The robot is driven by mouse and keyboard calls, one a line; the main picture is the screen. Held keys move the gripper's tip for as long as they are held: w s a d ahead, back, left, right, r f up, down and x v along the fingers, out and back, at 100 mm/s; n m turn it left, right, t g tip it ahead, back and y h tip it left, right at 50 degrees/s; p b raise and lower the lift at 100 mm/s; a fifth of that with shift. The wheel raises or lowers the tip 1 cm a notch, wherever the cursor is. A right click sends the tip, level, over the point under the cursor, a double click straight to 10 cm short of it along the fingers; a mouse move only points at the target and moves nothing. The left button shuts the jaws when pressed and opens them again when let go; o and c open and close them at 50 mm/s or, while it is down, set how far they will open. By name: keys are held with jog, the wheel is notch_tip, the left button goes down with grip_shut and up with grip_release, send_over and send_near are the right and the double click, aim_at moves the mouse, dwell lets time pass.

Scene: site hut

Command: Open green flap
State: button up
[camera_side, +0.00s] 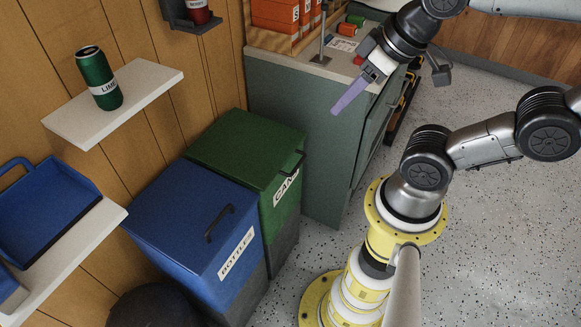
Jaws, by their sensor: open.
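The green flap (243,146) is the lid of the green bin (281,203) labelled CAN. It lies flat and shut on top of the bin. A dark handle (293,166) stands near its front right edge. My gripper (342,102) is above and to the right of the flap, in front of the grey-green cabinet, with its purple fingers pointing down and left. It is open, and nothing shows between its fingers. It is apart from the flap and handle.
A blue bin (190,222) labelled BOTTLE stands beside the green bin, its lid shut. The cabinet (307,148) stands close behind the green bin. A shelf (150,85) with a green can (98,78) is on the wall. Speckled floor (499,238) is clear at right.

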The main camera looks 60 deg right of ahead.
jog(key=w+d+f+m+g+h, duration=0.2)
jog(key=w+d+m+g+h, duration=0.2)
jog(key=w+d+h, duration=0.15)
jog(key=w+a+f+n+g+h, duration=0.1)
jog(key=w+f+n+g+h, duration=0.3)
jog(key=w+f, duration=0.65)
jog(key=n+t+h, duration=0.5)
jog(key=n+t, duration=0.2)
jog(key=n, duration=0.3)
send_near(297, 168)
jog(key=x, duration=1.1)
jog(key=shift+w+d+f, duration=0.1)
jog(key=shift+d, duration=0.2)
jog(key=shift+c, duration=0.2)
